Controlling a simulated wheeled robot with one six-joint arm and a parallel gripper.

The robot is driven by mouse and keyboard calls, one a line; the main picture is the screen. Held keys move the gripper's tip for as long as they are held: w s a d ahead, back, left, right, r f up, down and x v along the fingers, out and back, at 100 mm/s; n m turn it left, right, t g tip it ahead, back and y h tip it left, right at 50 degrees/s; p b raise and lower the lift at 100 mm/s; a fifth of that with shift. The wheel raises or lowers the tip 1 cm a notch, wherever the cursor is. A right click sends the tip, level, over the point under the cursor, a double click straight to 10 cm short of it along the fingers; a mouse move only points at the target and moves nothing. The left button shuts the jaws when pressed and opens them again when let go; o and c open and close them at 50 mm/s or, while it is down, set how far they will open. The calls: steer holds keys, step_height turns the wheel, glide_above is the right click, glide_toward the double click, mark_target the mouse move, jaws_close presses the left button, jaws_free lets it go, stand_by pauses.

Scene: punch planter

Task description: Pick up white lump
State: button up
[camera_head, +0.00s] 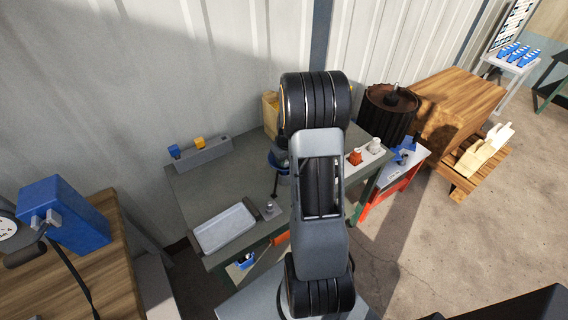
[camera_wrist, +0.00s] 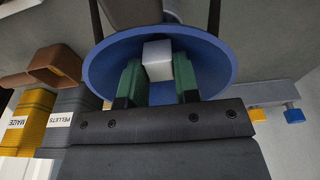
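The white lump (camera_wrist: 157,60) is a small pale block in the wrist view. It sits between the two green fingertips of my gripper (camera_wrist: 159,82), with no clear gap on either side, so the fingers look shut on it. Behind the lump is a wide round blue bowl-like part (camera_wrist: 103,70), and the lump appears in front of or within its rim. The height of the lump over it cannot be told. In the head view my own arm hides the gripper and the lump; part of the blue rim (camera_head: 277,161) shows to the arm's left.
The grey-green table (camera_head: 215,185) carries a grey tray (camera_head: 224,228) and a grey block with blue and yellow pieces (camera_head: 203,153). Yellow MAIZE (camera_wrist: 28,115) and grey PELLETS (camera_wrist: 67,115) containers stand beside the blue part. A dark ribbed drum (camera_head: 388,113) is at right.

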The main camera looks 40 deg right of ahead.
steer(key=shift+c, duration=0.9)
steer(key=shift+r, duration=0.15)
steer(key=shift+r, duration=0.25)
step_height(320, 180, up, 2)
steer(key=s+d+r, duration=0.1)
steer(key=r, duration=0.1)
steer(key=s+d+r, duration=0.1)
steer(key=r, duration=0.1)
steer(key=s+d+r, duration=0.1)
steer(key=r, duration=0.1)
steer(key=shift+s+d, duration=0.2)
steer(key=shift+s, duration=0.1)
steer(key=s+d+r+b, duration=0.1)
steer(key=s+d+r, duration=0.3)
steer(key=s+d, duration=0.2)
steer(key=shift+s+r, duration=0.15)
steer(key=shift+s, duration=0.3)
